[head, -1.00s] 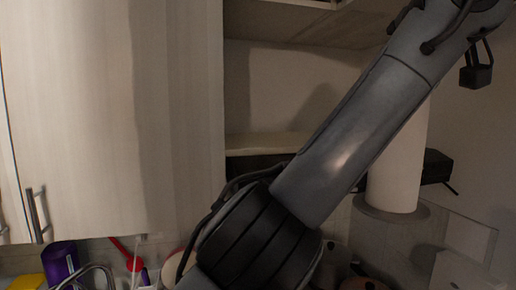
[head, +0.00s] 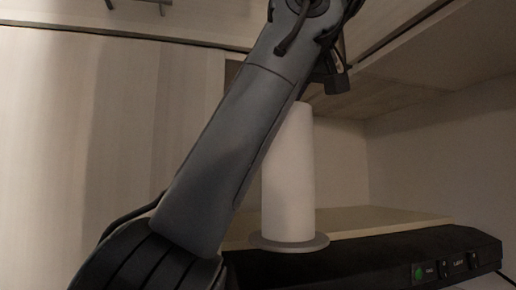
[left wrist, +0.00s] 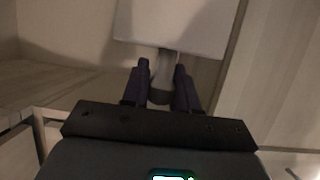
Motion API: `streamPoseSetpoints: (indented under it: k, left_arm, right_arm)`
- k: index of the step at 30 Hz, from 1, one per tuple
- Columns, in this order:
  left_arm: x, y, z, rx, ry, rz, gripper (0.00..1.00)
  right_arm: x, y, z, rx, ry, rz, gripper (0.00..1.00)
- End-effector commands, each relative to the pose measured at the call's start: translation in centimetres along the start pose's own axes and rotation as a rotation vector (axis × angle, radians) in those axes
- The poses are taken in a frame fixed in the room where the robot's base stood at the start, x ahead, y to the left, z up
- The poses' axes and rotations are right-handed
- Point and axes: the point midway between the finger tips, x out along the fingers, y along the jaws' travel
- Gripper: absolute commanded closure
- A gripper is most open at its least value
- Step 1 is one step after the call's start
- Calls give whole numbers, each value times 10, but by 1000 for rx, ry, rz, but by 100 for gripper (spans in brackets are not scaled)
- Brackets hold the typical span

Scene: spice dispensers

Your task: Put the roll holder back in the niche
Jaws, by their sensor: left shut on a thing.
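The roll holder is a tall white paper roll (head: 289,180) on a round grey base (head: 289,243). It stands upright in the head view, before the opening of the niche (head: 345,165). Its base overlaps the front edge of the niche's wooden shelf (head: 385,217); I cannot tell whether it touches the shelf. In the left wrist view, my left gripper (left wrist: 161,88) has purple fingers shut on the holder's thin post, with the white roll (left wrist: 180,22) beyond. In the head view my left arm hides part of the roll and niche. My right gripper is not in view.
A black hood (head: 365,262) with a green button lies below the shelf. A cabinet front (head: 70,150) closes the left side. A wooden panel (head: 440,65) overhangs the niche. The shelf is clear right of the roll.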

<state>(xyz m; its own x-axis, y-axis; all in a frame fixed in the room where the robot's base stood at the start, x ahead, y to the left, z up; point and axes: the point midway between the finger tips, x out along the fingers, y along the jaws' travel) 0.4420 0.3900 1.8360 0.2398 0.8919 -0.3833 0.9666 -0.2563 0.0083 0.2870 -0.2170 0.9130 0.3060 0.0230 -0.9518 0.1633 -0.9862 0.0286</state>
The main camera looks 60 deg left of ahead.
Motion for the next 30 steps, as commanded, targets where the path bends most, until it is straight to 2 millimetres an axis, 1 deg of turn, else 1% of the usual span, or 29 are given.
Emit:
streamPoseSetpoints:
  k: [1,5,8,12,15,17,19,26,30]
  left_arm:
    - [7,0,-6,-1,-1,0,100]
    - [30,0,-17,1,-1,-1,100]
    - [52,0,-26,-1,-1,0,100]
    - [79,0,-39,1,0,0,100]
    - [94,1,-46,1,1,1,100]
    - [102,0,-47,0,1,0,100]
    - [108,0,-48,-1,1,1,100]
    - [117,0,-50,-1,1,2,100]
    - [126,1,-55,0,1,1,100]
  right_arm:
    - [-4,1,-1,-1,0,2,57]
    - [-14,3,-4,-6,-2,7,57]
    - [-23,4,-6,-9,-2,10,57]
    - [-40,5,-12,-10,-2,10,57]
    - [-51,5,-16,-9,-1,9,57]
    - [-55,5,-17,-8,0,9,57]
    - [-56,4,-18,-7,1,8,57]
    - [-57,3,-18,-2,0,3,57]
    - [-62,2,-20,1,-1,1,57]
